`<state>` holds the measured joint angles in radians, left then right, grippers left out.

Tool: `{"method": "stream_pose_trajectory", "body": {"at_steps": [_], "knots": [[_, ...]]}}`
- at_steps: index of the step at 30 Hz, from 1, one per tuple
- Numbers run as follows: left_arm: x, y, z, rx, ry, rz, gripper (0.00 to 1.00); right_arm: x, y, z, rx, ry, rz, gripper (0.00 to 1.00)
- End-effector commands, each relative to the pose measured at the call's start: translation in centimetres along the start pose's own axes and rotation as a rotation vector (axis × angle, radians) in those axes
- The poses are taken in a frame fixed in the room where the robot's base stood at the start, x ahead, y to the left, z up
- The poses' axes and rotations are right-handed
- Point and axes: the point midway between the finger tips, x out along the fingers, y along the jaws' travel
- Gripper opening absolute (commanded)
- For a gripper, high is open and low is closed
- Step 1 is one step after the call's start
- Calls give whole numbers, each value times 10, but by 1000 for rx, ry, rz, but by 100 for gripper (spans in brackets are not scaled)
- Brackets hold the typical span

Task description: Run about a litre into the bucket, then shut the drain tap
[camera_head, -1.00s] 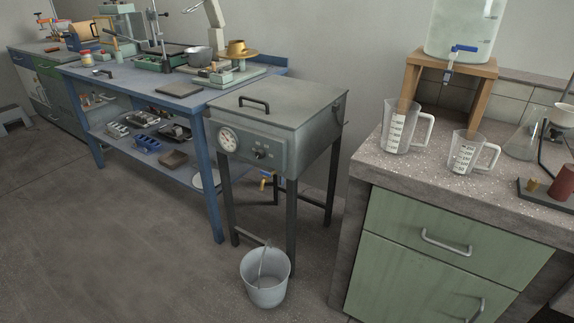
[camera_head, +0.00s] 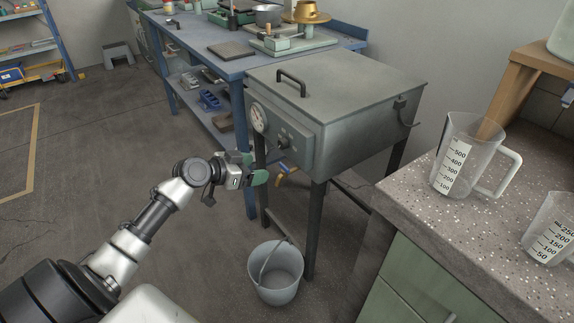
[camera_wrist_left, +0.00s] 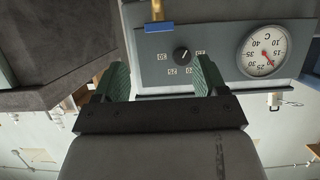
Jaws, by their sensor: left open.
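The grey bath (camera_head: 335,95) stands on dark legs, with a dial and a knob on its front. Its drain tap (camera_head: 289,175), brass with a blue handle, sits low beneath the front; it also shows in the left wrist view (camera_wrist_left: 157,22). I cannot tell the handle's setting, and no water stream is visible. The grey bucket (camera_head: 275,284) stands upright on the floor below, its handle raised; no water shows in it. My left gripper (camera_head: 254,170) is open and empty, a little left of the tap and apart from it. Its green-padded fingers show in the left wrist view (camera_wrist_left: 163,78).
A stone-topped counter (camera_head: 470,225) stands at right with a large measuring jug (camera_head: 470,160), a smaller jug (camera_head: 552,232) and a wooden stand (camera_head: 512,85). A blue workbench (camera_head: 225,68) stands behind the bath at left. The floor at left is open.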

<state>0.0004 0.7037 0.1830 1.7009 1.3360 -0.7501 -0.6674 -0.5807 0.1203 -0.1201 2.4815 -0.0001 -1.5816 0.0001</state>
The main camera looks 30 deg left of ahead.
Motion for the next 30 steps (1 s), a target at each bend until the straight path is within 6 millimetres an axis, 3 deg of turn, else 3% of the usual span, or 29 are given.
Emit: {"method": "stream_pose_trajectory", "body": {"at_steps": [6,13,26,30], "knots": [[44,0,0,-3,3,0,72,7,0,2,0,-1,0,43],[78,0,0,-1,1,-1,72,12,0,4,0,-1,0,43],[89,1,0,0,-2,0,72,13,0,4,0,0,0,43],[89,1,0,0,-2,0,52,13,0,4,0,0,0,43]]}}
